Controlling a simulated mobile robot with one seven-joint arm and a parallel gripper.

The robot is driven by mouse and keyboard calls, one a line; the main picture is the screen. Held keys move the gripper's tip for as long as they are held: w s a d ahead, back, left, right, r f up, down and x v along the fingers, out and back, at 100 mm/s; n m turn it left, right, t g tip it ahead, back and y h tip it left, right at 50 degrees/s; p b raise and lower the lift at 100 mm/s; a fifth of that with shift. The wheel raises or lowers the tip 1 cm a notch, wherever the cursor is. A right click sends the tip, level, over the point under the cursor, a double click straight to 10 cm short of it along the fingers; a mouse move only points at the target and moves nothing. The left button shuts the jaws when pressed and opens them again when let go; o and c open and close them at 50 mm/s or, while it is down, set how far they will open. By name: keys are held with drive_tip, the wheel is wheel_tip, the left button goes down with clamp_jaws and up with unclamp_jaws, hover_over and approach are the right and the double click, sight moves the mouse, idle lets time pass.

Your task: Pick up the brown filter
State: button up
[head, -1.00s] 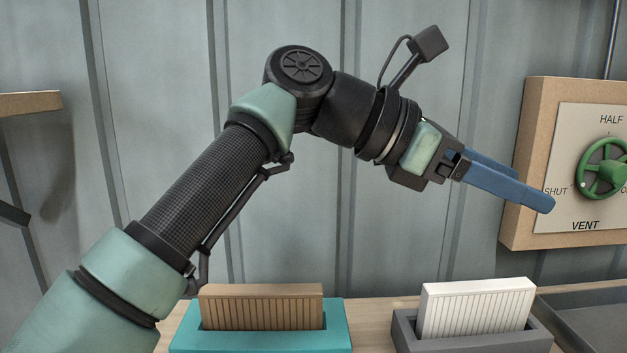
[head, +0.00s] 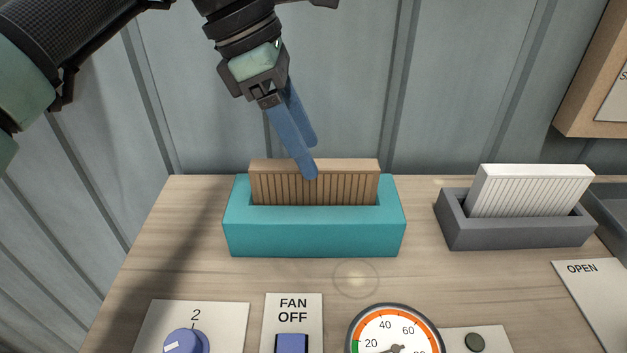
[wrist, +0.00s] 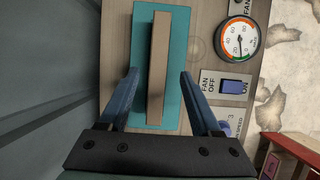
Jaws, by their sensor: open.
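The brown filter (head: 330,186) stands upright in a teal holder (head: 315,233) on the wooden bench. Its pleated front face shows in the head view. My gripper (head: 312,160) has blue fingers and comes down from above, with one fingertip in front of the filter in the picture. In the wrist view the filter (wrist: 158,70) and the teal holder (wrist: 176,100) lie between the two spread fingers of my open gripper (wrist: 158,78). A gap shows on each side of the filter, and I see no contact there.
A white filter (head: 530,190) stands in a grey holder (head: 515,232) to the right. A gauge (head: 395,335), a fan switch (head: 291,342) and a blue knob (head: 186,342) sit at the front. A corrugated wall (head: 350,80) rises behind the bench.

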sight(318, 163)
drive_tip(key=p+x, duration=0.2)
drive_tip(key=x, duration=0.2)
drive_tip(key=shift+w+d+f+p, duration=0.1)
drive_tip(key=shift+w+f+p, duration=0.05)
drive_tip(key=shift+f+p, duration=0.25)
drive_tip(key=shift+d+f, duration=0.1)
drive_tip(key=shift+f, duration=0.25)
drive_tip(key=shift+f, duration=0.25)
clamp_jaws()
